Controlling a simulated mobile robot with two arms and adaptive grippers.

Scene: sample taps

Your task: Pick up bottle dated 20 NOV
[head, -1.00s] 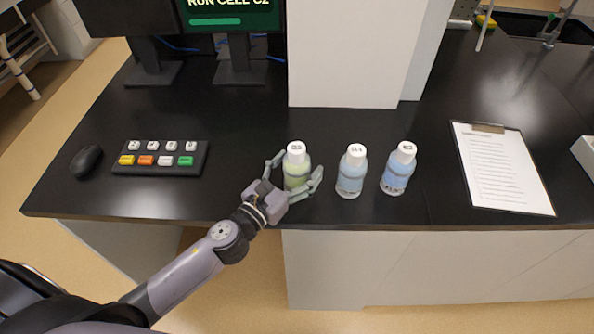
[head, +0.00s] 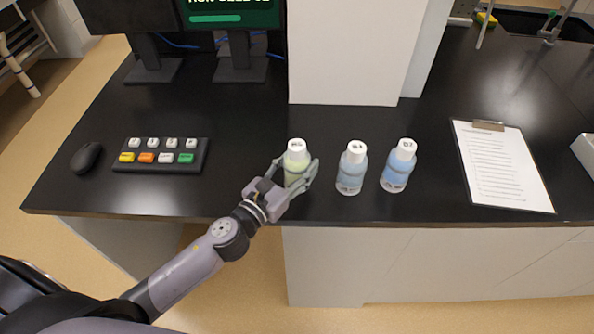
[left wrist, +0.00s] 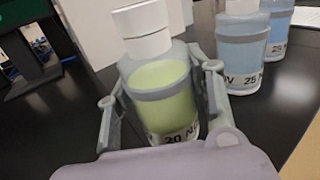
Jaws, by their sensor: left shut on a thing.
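The bottle dated 20 NOV (head: 296,160) holds yellow-green liquid and has a white cap. It stands upright on the black bench, the leftmost of three bottles. In the left wrist view the bottle (left wrist: 157,85) shows part of its label, reading "20 N". My left gripper (head: 300,180) is shut on it, with a finger on each side of its body; the fingers also flank it in the left wrist view (left wrist: 163,105). My right gripper is in neither view.
Two bottles with blue liquid, a middle one (head: 351,170) and a right one (head: 398,168), stand to the right. A clipboard (head: 500,170) lies farther right. A button panel (head: 160,156) and mouse (head: 87,158) are at left. A white pillar (head: 355,55) rises behind.

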